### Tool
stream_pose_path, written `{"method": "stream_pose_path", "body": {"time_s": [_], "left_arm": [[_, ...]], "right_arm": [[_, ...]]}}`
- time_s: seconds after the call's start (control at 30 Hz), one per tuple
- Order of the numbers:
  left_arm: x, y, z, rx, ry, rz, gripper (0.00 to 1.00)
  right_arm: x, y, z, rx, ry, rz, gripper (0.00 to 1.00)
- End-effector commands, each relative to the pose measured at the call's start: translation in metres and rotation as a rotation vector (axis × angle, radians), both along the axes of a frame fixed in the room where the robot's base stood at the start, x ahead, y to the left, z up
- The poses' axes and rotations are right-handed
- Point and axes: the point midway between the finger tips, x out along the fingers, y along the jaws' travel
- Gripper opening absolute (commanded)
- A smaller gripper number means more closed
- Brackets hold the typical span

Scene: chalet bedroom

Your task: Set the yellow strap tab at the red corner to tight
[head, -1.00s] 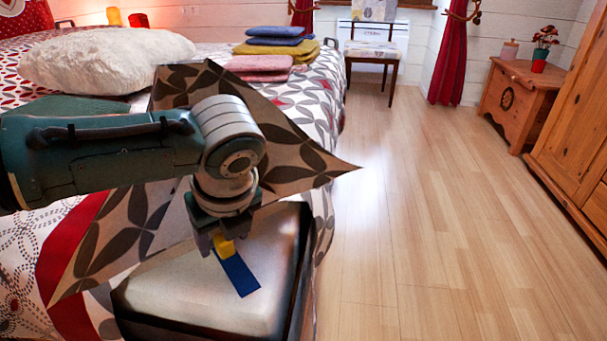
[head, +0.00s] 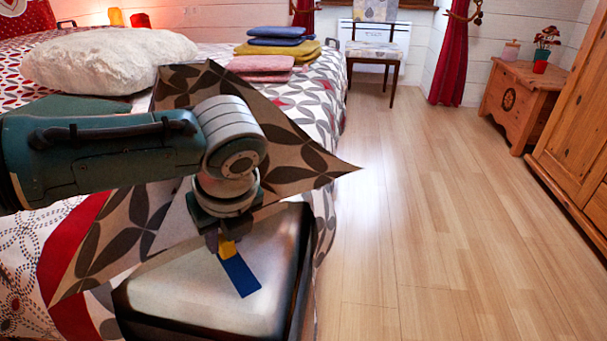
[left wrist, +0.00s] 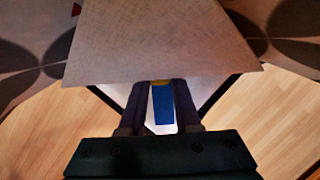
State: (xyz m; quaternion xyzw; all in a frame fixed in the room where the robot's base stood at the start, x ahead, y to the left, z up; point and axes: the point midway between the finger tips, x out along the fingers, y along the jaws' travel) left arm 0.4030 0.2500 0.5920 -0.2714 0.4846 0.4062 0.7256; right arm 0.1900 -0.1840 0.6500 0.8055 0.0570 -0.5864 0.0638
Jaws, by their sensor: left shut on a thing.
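The yellow strap tab (head: 228,248) shows at the tips of my left gripper (head: 222,242) in the head view. My left gripper is shut on it, just above the pale top of a mattress-like block (head: 190,295). A blue strip (head: 241,276) runs from the yellow tab across that pale top. In the left wrist view, a small part of the yellow tab (left wrist: 160,82) and the blue strip (left wrist: 163,103) lie between the fingers. A small red mark (left wrist: 76,10) shows at the upper left of the left wrist view. My right gripper is not in view.
A patterned cloth (head: 110,235) with pointed corners hangs around my left arm. The bed (head: 325,85) holds a white fluffy pillow (head: 105,60) and folded cloths (head: 275,48). The wooden floor (head: 420,220) to the right is clear, up to a chest (head: 520,100) and wardrobe (head: 580,130).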

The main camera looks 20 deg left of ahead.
Motion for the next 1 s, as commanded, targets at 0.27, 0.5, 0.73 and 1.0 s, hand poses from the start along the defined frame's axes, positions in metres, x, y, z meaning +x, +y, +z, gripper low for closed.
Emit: {"method": "stream_pose_path", "body": {"time_s": [0.27, 0.5, 0.73, 1.0], "left_arm": [[0.0, 0.0, 0.0, 0.0, 0.001, 0.0, 0.0], [0.0, 0.0, 0.0, 0.0, 0.001, 0.0, 0.0], [-0.002, -0.002, 0.002, 0.0, 0.002, 0.0, 0.0], [-0.024, -0.039, 0.005, -0.003, 0.005, -0.002, 0.0]], "right_arm": [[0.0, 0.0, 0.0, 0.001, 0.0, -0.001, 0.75], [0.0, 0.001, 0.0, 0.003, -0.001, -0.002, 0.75], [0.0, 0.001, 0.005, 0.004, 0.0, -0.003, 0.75], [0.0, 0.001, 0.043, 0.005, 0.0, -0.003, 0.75]]}}
